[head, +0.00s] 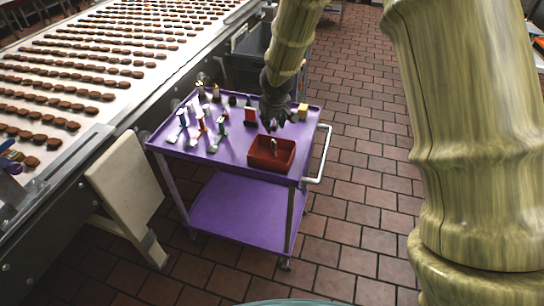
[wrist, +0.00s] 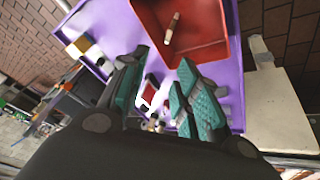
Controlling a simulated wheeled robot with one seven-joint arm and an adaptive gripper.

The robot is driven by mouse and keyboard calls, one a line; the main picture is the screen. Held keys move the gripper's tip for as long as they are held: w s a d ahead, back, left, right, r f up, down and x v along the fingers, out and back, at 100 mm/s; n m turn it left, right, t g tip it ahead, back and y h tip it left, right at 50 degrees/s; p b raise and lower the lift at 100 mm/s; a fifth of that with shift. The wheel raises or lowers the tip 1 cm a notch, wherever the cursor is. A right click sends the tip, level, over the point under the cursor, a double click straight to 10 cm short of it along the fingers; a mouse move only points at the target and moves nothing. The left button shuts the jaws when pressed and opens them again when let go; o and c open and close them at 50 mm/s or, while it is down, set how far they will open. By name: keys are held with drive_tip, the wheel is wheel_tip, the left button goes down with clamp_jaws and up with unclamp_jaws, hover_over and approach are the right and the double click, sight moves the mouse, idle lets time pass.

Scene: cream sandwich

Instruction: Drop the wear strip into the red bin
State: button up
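The red bin (head: 258,163) sits at the front right of the purple cart's top. It also shows at the top of the wrist view (wrist: 208,50). A small tan strip (wrist: 172,28), which looks like the wear strip, shows within the bin's outline. It shows in the head view too (head: 274,146); I cannot tell whether it rests on the bin floor or is above it. My gripper (head: 273,124) is over the cart, just behind the bin. In the wrist view its teal-padded fingers (wrist: 165,95) are apart, with nothing clearly held between them.
The purple cart (head: 222,170) carries several small tools and bottles left of the bin. A red-and-white item (head: 250,115) stands behind the bin and a yellow block (head: 303,111) at the right edge. A conveyor of chocolates (head: 110,50) runs along the left. Tiled floor is clear to the right.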

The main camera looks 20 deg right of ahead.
drive_tip(key=v, duration=1)
drive_tip(key=s+a+f+g+y, duration=0.1)
drive_tip(key=s+f, duration=0.5)
drive_tip(key=f, duration=0.3)
drive_tip(key=s+a+f+m+g+y, duration=0.1)
drive_tip(key=s+f, duration=0.5)
drive_tip(key=f, duration=0.4)
drive_tip(key=s+a+f+g+y, duration=0.1)
drive_tip(key=s+a+f, duration=0.1)
drive_tip(key=s+f, duration=0.55)
drive_tip(key=s+d+f+m+g+h, duration=0.1)
drive_tip(key=s+d+f, duration=0.1)
drive_tip(key=s+f, duration=0.6)
drive_tip(key=s+d+f+m+h, duration=0.1)
drive_tip(key=s+d+f, duration=0.2)
drive_tip(key=s+f, duration=0.4)
drive_tip(key=s+b, duration=0.1)
drive_tip(key=s, duration=0.7)
drive_tip(key=shift+s+f+g, duration=0.2)
drive_tip(key=shift+f+g, duration=0.15)
drive_tip(key=shift+g, duration=0.05)
